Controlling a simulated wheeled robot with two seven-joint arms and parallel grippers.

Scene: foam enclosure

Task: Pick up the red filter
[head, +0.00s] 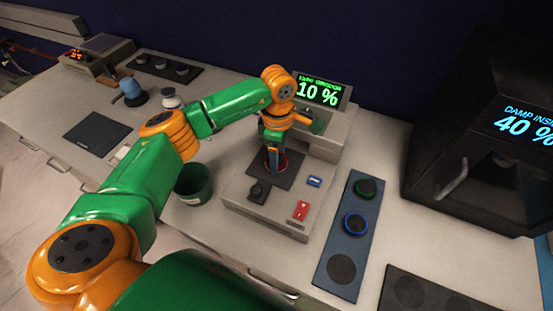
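The red filter (283,161) shows as a small red ring on the dark square pad of the grey machine (237,186), below the display reading 10 %. My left arm reaches in from the left, and its gripper (274,163) points down at the red filter. The fingers overlap the ring in this view and hide part of it. I cannot tell whether they are closed on it or only around or above it. My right gripper is not in view.
A blue strip (332,255) to the right holds a green-ringed disc (366,187), a blue-ringed disc (355,223) and a bare dark round spot. A dark green cup (194,182) stands left of the machine. A black cabinet (480,150) reading 40 % stands at the right.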

